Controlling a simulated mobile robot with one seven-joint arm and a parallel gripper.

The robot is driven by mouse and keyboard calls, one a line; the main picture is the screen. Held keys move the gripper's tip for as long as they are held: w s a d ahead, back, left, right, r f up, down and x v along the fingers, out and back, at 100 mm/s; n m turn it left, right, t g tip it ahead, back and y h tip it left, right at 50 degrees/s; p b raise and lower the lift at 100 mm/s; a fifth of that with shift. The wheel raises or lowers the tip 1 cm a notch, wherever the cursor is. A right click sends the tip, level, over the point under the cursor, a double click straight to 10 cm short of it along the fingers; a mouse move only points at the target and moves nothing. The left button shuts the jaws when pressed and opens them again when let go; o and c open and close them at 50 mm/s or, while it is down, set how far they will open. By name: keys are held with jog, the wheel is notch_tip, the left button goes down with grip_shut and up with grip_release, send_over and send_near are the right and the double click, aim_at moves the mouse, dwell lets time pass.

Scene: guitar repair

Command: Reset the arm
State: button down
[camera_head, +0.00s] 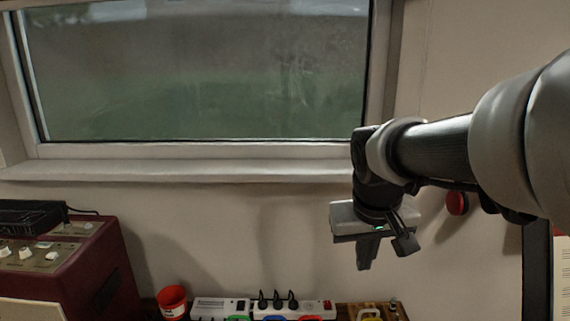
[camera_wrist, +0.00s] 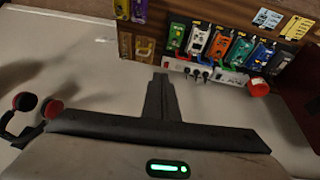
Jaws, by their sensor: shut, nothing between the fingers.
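My gripper (camera_head: 367,264) hangs at the end of my arm, which reaches in from the right in the head view. It points down in front of the wall, below the level of the window sill. It also shows in the wrist view (camera_wrist: 161,77), where its fingers are together with nothing between them. It is apart from the things on the surface below.
A window (camera_head: 200,70) with a sill (camera_head: 180,172) is behind. A dark red amplifier (camera_head: 75,265) stands at left. A red cup (camera_head: 172,300) and a power strip (camera_head: 293,307) are at the bottom. The wrist view shows a board with colourful packets (camera_wrist: 220,43).

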jog(key=s+t+y, duration=0.1)
jog(key=s, duration=1.3)
notch_tip(320, 180, up, 21)
jog(key=p, duration=2.1)
jog(key=shift+s+a+f, duration=0.2)
jog(key=shift+s+a, duration=0.05)
jog(key=shift+a, duration=0.05)
jog(key=shift+a, duration=0.1)
